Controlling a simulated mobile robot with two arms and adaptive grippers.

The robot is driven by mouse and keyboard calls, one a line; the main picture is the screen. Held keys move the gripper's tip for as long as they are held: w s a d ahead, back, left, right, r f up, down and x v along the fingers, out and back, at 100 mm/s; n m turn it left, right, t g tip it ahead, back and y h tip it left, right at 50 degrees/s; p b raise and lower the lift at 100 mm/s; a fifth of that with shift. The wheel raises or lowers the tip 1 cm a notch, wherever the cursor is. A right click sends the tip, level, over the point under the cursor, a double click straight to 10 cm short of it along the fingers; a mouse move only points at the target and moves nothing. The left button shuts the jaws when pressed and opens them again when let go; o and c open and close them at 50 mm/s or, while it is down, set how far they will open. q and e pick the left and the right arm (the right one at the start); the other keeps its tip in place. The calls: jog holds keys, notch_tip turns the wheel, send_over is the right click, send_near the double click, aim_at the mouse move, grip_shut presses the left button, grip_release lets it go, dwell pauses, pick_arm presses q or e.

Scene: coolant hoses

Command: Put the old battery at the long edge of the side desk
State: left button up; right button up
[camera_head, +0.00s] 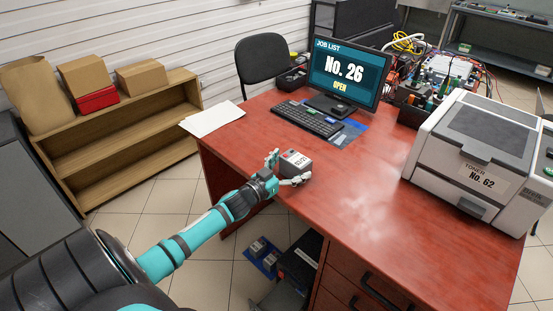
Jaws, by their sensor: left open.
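A small grey box-shaped battery (296,160) with a red mark on top and a printed label rests on the red-brown desk (350,215), close to its long left edge. Whether this is the old battery cannot be read from the label. My left gripper (284,170) reaches in from the left over that edge. Its fingers are open, one at the battery's left side and one at its near side. I cannot tell whether they touch it. My right gripper is not in view.
A monitor (347,72), a keyboard (308,118) and white paper (212,118) occupy the desk's far part. A toner printer (475,150) stands at right. The desk's middle is clear. A blue tray (254,262) with small boxes lies below the desk edge.

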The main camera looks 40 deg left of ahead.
pick_arm(q)
jog(key=s, duration=1.1)
jog(key=shift+a, duration=0.4)
jog(key=s+d+f+n+g+y, duration=0.15)
jog(key=s+f+g, duration=0.35)
jog(key=f, duration=1)
jog(key=s+f+g+y, duration=0.2)
jog(key=s+f, duration=0.4)
jog(key=f, duration=0.9)
jog(key=s+d+f+m+g, duration=0.1)
jog(key=s+d+f+g, duration=0.2)
jog(key=s, duration=0.7)
jog(key=s+d+f+m+g+h, duration=0.1)
jog(key=s+d+f+g, duration=0.2)
jog(key=s+d+f, duration=0.5)
jog(key=s+d+f+m+g+h, duration=0.1)
jog(key=s+d+f+g, duration=0.3)
jog(key=s+f, duration=0.5)
jog(key=s+d, duration=0.1)
jog(key=s, duration=0.2)
jog(key=shift+d+f, duration=0.2)
jog(key=shift+d, duration=0.2)
